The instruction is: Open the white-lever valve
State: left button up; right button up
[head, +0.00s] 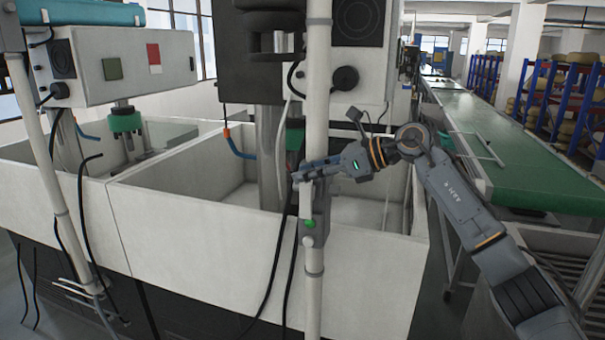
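My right gripper (303,172) reaches in from the right at the white vertical pole (318,80), at the front of the tank. Its fingers overlap the pole in the picture; I cannot tell whether they touch or grip anything, or how far apart they are. A grey box with a green button (309,224) sits on the pole just below the fingers. I cannot make out a white-lever valve for certain; it may be hidden behind the hand or pole. My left gripper is not in view.
White open tanks (190,235) fill the front, with dark cables hanging over their walls. A control box (115,65) hangs at upper left, on another pole (50,150). A green conveyor (520,165) runs back on the right, beside blue racks (560,105).

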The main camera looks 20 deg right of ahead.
jog(key=v, duration=1)
jog(key=shift+s+d, duration=0.1)
